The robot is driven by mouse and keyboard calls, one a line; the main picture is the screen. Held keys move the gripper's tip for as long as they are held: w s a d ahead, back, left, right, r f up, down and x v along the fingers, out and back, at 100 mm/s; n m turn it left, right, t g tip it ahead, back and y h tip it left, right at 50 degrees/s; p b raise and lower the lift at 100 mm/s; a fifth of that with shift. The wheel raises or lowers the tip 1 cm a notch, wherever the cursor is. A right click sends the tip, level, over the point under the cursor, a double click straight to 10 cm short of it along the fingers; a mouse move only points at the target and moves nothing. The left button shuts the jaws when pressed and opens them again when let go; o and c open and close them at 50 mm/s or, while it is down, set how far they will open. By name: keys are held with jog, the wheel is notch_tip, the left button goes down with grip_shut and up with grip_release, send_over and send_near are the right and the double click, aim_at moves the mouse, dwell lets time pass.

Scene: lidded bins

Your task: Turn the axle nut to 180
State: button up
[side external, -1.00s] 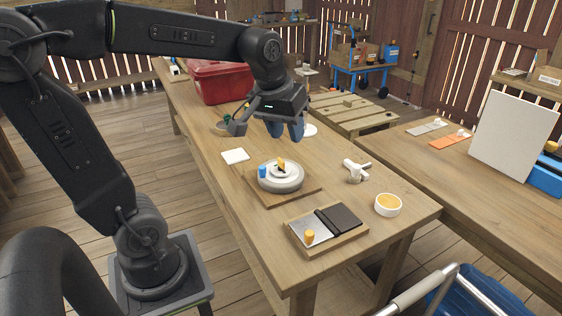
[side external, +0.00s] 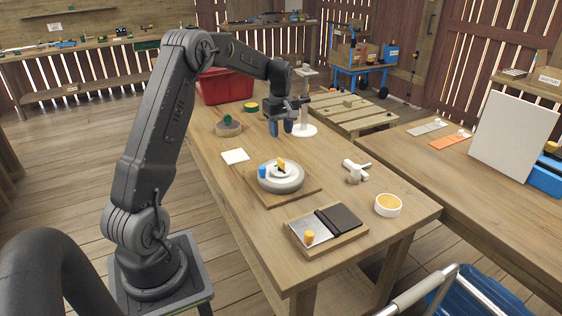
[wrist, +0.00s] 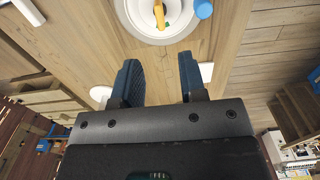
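A round pale grey hub (side external: 281,180) sits on a square wooden board (side external: 300,193) on the bench, with an orange upright piece (side external: 282,163) at its centre and a blue cylinder (side external: 262,172) at its left rim. I take the orange piece to be on the axle nut; no angle marks are readable. The wrist view shows the hub (wrist: 147,32), the orange piece (wrist: 159,14) and the blue cylinder (wrist: 203,9) at the top. My gripper (side external: 281,130) is above the bench behind the hub. Its blue fingers (wrist: 158,80) are apart with nothing between them.
A wooden tray (side external: 325,240) with a dark pad and orange knob, a white dish (side external: 388,205) and a white handled tool (side external: 355,171) lie nearer the front. A white pad (side external: 235,156), a round bowl (side external: 228,128), a white stand (side external: 303,129) and a red box (side external: 225,86) are farther back.

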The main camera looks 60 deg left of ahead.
aim_at(281, 160)
notch_tip(281, 160, down, 12)
dwell(0.4)
jog(key=shift+c, duration=0.4)
grip_shut()
